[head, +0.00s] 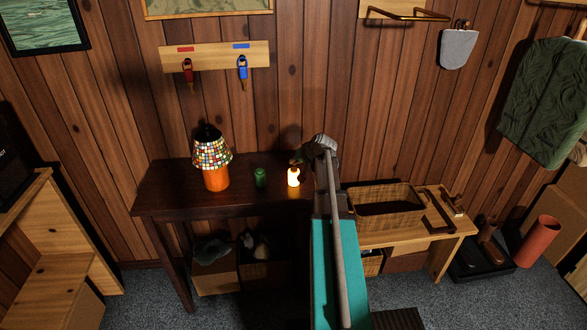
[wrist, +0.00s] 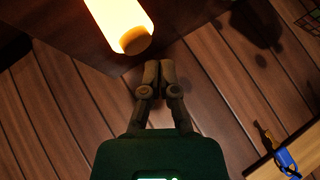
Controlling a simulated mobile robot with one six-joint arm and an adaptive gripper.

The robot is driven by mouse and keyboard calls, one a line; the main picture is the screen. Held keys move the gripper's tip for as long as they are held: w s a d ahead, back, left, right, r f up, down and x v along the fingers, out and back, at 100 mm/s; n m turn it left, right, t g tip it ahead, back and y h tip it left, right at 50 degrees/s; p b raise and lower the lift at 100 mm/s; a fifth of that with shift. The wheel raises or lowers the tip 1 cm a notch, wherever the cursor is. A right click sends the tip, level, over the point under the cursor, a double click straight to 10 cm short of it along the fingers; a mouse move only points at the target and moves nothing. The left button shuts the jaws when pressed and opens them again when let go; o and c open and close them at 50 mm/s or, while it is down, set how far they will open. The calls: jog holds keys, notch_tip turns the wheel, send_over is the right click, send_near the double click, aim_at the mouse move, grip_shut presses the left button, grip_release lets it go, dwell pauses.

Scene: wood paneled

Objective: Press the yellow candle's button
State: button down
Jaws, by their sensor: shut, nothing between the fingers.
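The yellow candle (head: 293,178) is lit and glows pale yellow-white, upright on the dark wooden table (head: 165,185). In the wrist view the candle (wrist: 118,18) enters from the top edge, with a darker amber end (wrist: 136,41) facing the fingers. No separate button can be made out on it. My gripper (head: 297,160) is close above the candle in the head view, partly hidden by my own arm. In the wrist view my gripper (wrist: 158,68) has its fingertips together and empty, beside the amber end with a small gap in the picture.
A green candle (head: 260,177) and a mosaic-shaded lamp (head: 212,153) with an orange base stand left of the yellow candle. A wicker basket (head: 385,213) sits on a lower bench at right. A key rack (head: 215,54) hangs on the wall; its blue key (wrist: 287,163) shows in the wrist view.

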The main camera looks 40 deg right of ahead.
aim_at(294, 170)
notch_tip(294, 170, up, 6)
jog(key=p, duration=0.6)
dwell(0.4)
